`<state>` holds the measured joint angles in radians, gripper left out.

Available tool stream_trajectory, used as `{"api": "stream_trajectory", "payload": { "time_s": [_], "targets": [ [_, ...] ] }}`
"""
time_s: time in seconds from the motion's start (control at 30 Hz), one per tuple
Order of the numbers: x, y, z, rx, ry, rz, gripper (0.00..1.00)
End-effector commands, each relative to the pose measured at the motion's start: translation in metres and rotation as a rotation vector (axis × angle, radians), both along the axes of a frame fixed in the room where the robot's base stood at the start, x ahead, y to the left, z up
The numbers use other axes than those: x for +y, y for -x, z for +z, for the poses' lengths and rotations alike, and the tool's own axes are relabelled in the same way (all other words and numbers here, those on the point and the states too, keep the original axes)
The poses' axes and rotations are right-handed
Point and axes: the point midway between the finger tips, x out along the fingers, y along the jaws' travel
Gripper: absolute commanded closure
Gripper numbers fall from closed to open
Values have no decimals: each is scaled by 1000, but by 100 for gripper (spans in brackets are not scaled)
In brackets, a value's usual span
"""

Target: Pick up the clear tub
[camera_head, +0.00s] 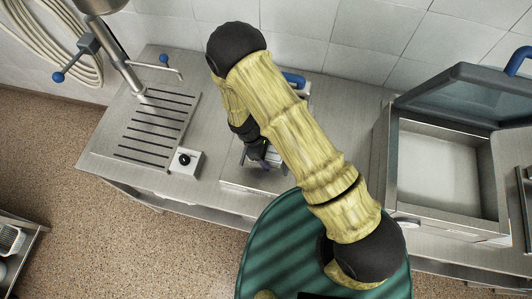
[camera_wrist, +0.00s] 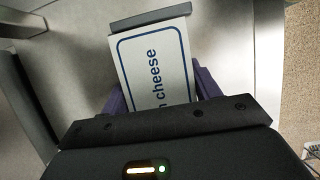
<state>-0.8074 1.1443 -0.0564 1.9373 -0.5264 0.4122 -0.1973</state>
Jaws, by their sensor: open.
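My gripper (camera_head: 257,152) is low over the steel counter in the head view, partly hidden by my arm. In the wrist view its two purple fingers (camera_wrist: 161,92) are apart, one at each side of a white label (camera_wrist: 158,58) with a blue border and the word "cheese". A grey edge (camera_wrist: 150,17) runs along the label's far end. I cannot tell whether this labelled thing is the clear tub, or whether the fingers touch it. No other clear tub is plain to see. My arm hides part of the counter.
A slotted drain plate (camera_head: 158,125) and a small box with a black knob (camera_head: 184,161) are on the counter at left. A steel vat (camera_head: 440,175) with a raised lid stands at right. A tiled wall (camera_head: 370,45) closes the back.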

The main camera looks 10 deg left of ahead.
Motion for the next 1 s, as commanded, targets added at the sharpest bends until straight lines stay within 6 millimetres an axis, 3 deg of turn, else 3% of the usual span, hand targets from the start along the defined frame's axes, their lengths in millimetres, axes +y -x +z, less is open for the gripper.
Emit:
{"api": "stream_trajectory", "payload": {
  "time_s": [0.67, 0.9, 1.0],
  "targets": [
    [0, 0, -5, 0, 0, 0, 38],
    [0, 0, -4, 0, 0, 0, 78],
    [0, 0, -4, 0, 0, 0, 78]
  ]
}}
